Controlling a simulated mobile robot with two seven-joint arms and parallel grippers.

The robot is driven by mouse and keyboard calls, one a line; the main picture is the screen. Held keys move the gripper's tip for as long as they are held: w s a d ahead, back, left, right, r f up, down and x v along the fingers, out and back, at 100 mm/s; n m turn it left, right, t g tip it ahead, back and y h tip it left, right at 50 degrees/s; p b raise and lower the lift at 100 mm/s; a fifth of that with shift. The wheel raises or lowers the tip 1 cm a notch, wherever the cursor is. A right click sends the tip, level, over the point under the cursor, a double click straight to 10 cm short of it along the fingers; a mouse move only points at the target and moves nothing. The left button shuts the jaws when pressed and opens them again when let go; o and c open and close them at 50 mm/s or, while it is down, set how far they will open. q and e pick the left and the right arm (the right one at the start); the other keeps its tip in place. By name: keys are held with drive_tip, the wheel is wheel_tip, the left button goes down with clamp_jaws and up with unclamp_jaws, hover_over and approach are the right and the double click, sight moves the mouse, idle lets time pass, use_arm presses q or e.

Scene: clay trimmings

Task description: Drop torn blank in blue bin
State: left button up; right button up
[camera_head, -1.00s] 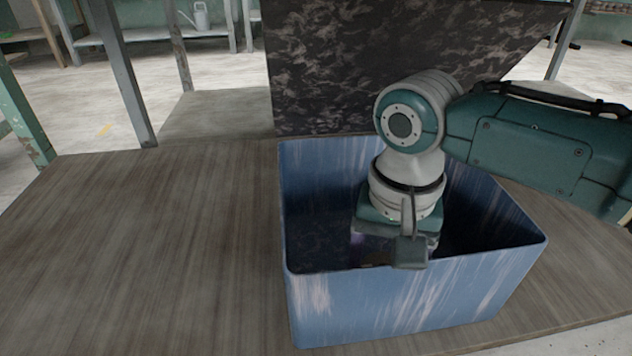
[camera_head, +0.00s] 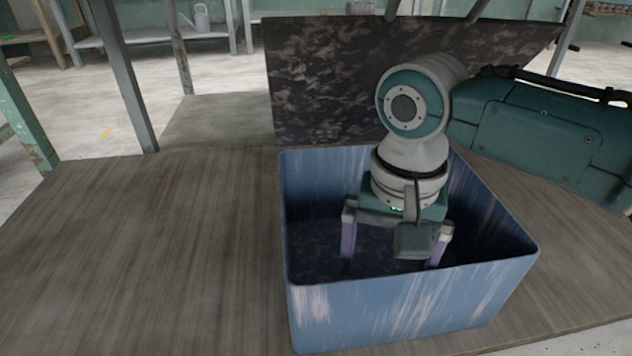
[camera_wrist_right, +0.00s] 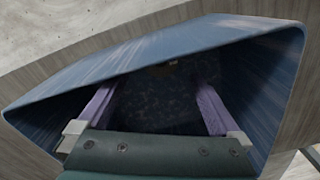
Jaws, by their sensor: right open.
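The blue bin (camera_head: 400,315) stands on the wooden table, with pale scuffs on its walls. It also shows in the wrist view (camera_wrist_right: 255,75). My right gripper (camera_head: 390,262) points down inside the bin, its purple fingers spread wide with nothing between them. In the wrist view the open fingers (camera_wrist_right: 157,100) reach into the dark inside of the bin. A tiny tan patch shows deep in the bin in the wrist view, but I cannot tell whether it is the torn blank. No torn blank shows clearly elsewhere. My left gripper is not in view.
The wooden table (camera_head: 150,250) is bare to the left of the bin. A dark mottled panel (camera_head: 330,80) stands behind the bin. The bin's walls surround my right gripper closely. Shelving and a watering can (camera_head: 201,18) are far behind.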

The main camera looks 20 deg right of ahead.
wheel_tip(320, 180, up, 8)
drive_tip(key=p, duration=0.4)
drive_tip(key=s+a+n+t+y+p, duration=0.1)
drive_tip(key=s+a+n+t+y, duration=0.1)
drive_tip(key=s+a+n, duration=0.6)
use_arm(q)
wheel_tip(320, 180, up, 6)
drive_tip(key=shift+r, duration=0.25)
use_arm(e)
drive_tip(key=s+d+r+n+t+h, duration=0.1)
drive_tip(key=s+d+r, duration=0.2)
drive_tip(key=s+d, duration=0.4)
drive_tip(key=shift+s+d+r+t+h, duration=0.3)
drive_tip(key=shift+s+d+h, duration=0.1)
drive_tip(key=shift+s, duration=0.45)
